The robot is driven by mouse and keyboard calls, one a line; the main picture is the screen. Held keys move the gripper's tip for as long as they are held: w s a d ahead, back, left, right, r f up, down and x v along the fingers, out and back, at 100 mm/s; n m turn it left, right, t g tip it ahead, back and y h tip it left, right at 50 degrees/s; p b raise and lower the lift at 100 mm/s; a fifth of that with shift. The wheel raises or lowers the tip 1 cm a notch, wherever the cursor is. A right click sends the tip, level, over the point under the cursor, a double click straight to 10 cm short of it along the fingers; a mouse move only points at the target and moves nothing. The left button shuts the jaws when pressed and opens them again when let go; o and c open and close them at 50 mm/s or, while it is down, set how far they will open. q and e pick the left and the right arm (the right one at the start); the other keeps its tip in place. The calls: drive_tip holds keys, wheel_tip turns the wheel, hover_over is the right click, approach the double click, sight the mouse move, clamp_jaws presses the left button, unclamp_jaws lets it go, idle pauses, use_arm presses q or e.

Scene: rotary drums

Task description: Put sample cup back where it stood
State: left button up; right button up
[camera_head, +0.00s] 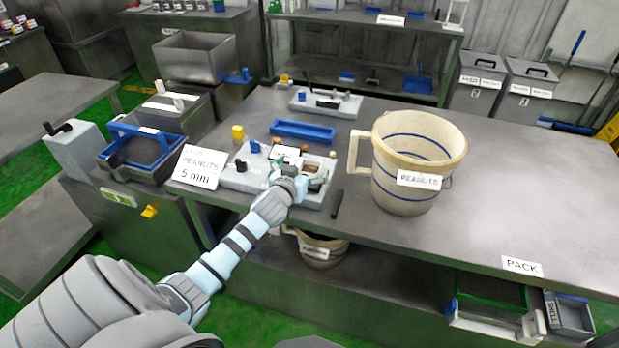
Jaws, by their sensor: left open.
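My left arm reaches in from the lower left. My left gripper (297,170) is open over the right part of a light grey sample station (238,180) on the table. I cannot pick out the sample cup for certain. A small brownish item (318,174) sits in a recess of the station, close by the gripper and partly hidden by it. My right gripper is not in view.
A large cream bucket (405,198) labelled PEANUTS stands close right of the gripper. A blue tray (303,131) lies behind the station, with another grey station (326,103) beyond. A dark bar (337,204) lies right of the gripper. The table's right side (540,190) is clear.

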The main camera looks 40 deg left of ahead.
use_arm(q)
drive_tip(key=shift+x, duration=1.1)
drive_tip(key=shift+s, duration=0.1)
drive_tip(key=c, duration=1.5)
